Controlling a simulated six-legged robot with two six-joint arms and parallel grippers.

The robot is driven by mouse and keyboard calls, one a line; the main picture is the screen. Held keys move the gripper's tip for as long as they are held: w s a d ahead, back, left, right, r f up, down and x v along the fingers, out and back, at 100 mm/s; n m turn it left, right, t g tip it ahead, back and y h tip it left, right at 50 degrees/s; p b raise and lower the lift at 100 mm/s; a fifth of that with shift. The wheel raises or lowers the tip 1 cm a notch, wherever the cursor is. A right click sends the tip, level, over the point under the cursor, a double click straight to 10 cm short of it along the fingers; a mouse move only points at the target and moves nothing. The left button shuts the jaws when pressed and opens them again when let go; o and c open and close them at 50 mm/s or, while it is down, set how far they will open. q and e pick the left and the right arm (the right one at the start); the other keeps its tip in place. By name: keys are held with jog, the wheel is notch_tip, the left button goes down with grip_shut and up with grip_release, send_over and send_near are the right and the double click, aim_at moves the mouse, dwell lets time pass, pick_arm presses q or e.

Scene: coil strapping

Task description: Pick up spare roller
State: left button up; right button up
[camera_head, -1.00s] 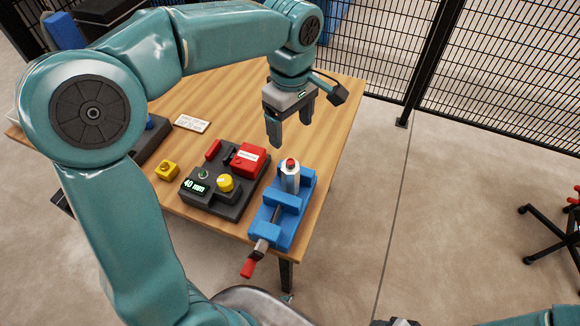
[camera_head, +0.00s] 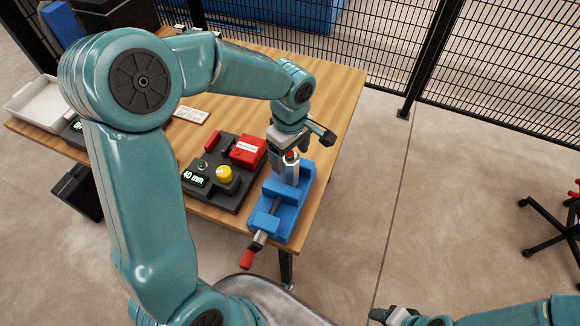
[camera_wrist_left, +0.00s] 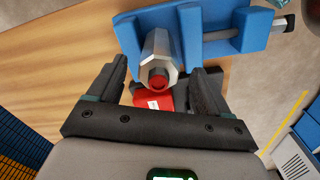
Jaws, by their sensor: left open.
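What looks like the spare roller (camera_head: 290,170), a silver faceted cylinder with a red tip, stands upright in the blue vise (camera_head: 268,222) at the table's right front edge. My left gripper (camera_head: 286,163) is open and has come down over the roller's top, partly hiding it. In the left wrist view the roller (camera_wrist_left: 160,46) lies between the two spread dark fingers (camera_wrist_left: 162,80), with gaps showing on both sides. My right gripper (camera_head: 394,316) is at the bottom edge, cut off, its jaws unclear.
A dark control box (camera_head: 213,197) with a yellow knob, a "40 mm" display and a red block (camera_head: 248,150) stands left of the vise. A white card (camera_head: 191,115) lies behind. A white tray (camera_head: 40,104) is at far left. Wire fencing (camera_head: 370,50) stands behind the table.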

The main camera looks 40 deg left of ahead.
aim_at(289, 176)
pick_arm(q)
jog(key=shift+w+a+f, duration=0.1)
jog(key=shift+f, duration=1.45)
grip_shut()
